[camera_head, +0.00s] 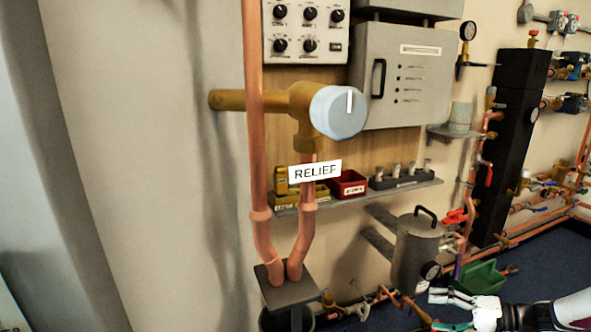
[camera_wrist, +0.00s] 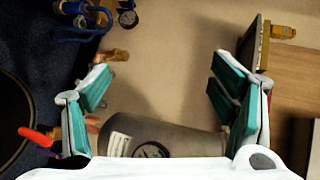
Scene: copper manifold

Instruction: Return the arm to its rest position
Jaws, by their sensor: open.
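My gripper (camera_wrist: 160,95) is open in the wrist view, with teal pads on both fingers and nothing between them. In the head view my gripper (camera_head: 440,311) shows at the lower right edge, low in front of the wall and partly cut off by the frame. A grey cylindrical vessel (camera_wrist: 180,138) lies below the space between the fingers in the wrist view. The same vessel (camera_head: 415,255) with a black handle and a gauge stands above and left of my gripper in the head view. I cannot tell whether they touch.
A relief valve (camera_head: 338,112) on copper pipes stands in front at the left. A shelf (camera_head: 400,190) holds a red bin (camera_head: 348,185) and small parts. A green bin (camera_head: 482,278) and copper piping are near my gripper. A grey cabinet (camera_head: 405,75) hangs above.

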